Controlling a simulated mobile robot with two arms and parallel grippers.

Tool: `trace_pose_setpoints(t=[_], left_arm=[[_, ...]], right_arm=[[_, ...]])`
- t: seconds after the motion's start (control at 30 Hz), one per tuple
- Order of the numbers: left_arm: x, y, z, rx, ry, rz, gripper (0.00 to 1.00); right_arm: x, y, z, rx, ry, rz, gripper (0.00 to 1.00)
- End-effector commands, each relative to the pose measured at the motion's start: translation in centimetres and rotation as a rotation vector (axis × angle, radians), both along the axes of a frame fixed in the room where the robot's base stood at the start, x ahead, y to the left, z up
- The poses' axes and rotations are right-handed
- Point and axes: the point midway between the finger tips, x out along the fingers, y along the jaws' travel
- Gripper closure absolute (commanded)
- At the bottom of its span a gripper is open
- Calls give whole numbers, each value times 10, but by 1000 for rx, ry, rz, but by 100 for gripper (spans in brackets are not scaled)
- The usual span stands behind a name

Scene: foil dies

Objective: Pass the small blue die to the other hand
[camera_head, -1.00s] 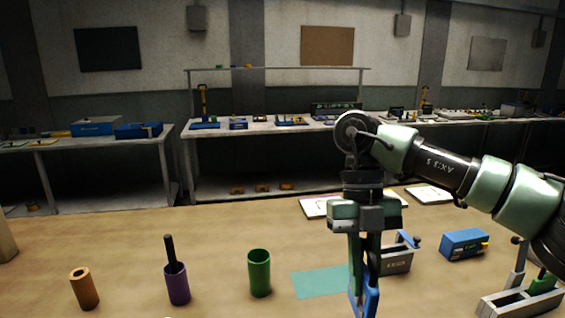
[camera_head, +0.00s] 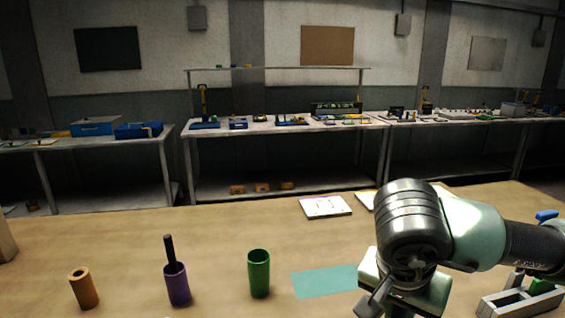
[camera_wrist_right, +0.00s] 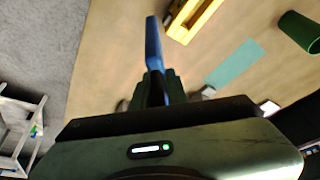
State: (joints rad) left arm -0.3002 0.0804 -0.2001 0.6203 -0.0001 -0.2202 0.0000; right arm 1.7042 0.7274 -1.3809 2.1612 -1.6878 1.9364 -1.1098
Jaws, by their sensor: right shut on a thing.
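The blue die (camera_wrist_right: 153,45) shows in the right wrist view as a long, narrow blue piece. It sticks out past the dark green fingers of my right gripper (camera_wrist_right: 158,84), which is shut on it. In the head view my right wrist and the body of that gripper (camera_head: 405,288) are at the lower right. Its fingers and the die are hidden or out of the picture there. My left gripper is in neither view.
A teal mat (camera_head: 325,281) lies on the table, left of my right wrist. A green cup (camera_head: 259,273), a purple cup (camera_head: 177,285) with a black rod and an orange-brown tube (camera_head: 83,288) stand further left. A grey fixture (camera_head: 522,298) is at right. The wrist view shows a yellow frame (camera_wrist_right: 193,18).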

Motion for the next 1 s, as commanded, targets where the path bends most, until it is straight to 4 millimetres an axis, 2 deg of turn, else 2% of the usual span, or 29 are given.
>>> trace_pose_setpoints(t=[0.1,0.23,0.57,0.67,0.77,1.0], left_arm=[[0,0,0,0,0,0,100],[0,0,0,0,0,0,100],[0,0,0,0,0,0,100],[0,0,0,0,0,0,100],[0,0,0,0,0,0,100],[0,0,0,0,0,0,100]], right_arm=[[-4,-5,-2,0,-5,170,100],[-6,-7,-4,1,-3,295,100],[-7,-5,-6,-1,0,374,100],[-6,6,-9,-1,0,400,100],[-6,26,-16,0,2,452,100],[0,90,-37,0,1,622,100]])
